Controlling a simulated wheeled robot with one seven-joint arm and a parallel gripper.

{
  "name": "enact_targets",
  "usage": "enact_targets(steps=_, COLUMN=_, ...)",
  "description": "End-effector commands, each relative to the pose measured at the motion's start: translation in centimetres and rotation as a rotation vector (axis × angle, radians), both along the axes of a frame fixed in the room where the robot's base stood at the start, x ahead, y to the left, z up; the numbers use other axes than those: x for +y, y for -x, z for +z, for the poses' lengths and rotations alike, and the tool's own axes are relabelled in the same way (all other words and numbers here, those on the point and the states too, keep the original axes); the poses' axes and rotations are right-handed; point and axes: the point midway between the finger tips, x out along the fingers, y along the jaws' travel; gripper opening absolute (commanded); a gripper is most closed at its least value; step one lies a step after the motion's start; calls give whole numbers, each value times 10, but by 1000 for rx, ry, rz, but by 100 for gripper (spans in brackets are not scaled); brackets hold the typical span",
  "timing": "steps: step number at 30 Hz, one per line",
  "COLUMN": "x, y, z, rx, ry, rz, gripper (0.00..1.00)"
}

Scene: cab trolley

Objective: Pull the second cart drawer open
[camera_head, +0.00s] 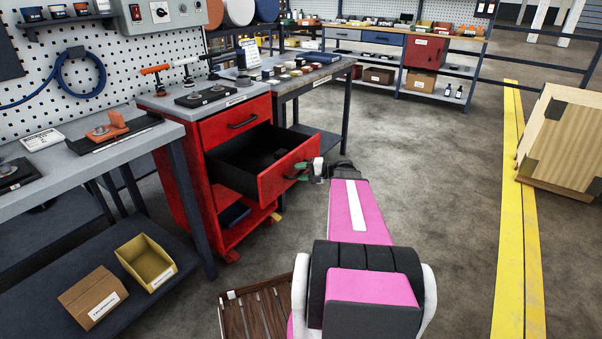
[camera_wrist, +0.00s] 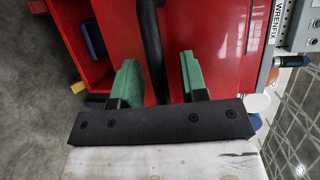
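The red cart (camera_head: 190,135) stands at left centre in the head view. Its second drawer (camera_head: 282,170) is pulled well out, showing a dark interior with a dark item inside. My gripper (camera_head: 303,171) is at the front of this drawer. In the wrist view, the drawer's black handle (camera_wrist: 151,40) runs between the two green fingers of my gripper (camera_wrist: 159,75). The fingers are apart, with a visible gap on the right of the handle; the left finger is close to it. The top drawer (camera_head: 236,121) is shut.
A grey workbench (camera_head: 60,165) stands left of the cart, with a yellow bin (camera_head: 146,262) and a cardboard box (camera_head: 92,298) on its lower shelf. Another table (camera_head: 300,82) stands behind the cart. A wooden crate (camera_head: 562,140) is at right. The floor between is clear.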

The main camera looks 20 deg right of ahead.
Motion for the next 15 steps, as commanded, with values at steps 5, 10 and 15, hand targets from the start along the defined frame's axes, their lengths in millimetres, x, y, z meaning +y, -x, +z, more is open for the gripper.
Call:
enact_targets(steps=5, x=-10, y=6, z=2, rx=0, ry=0, rz=-2, gripper=40)
enact_targets(steps=10, x=-34, y=20, z=7, rx=0, ry=0, rz=-3, gripper=40)
enact_targets(steps=15, x=-60, y=36, z=13, rx=0, ry=0, rz=-3, gripper=40)
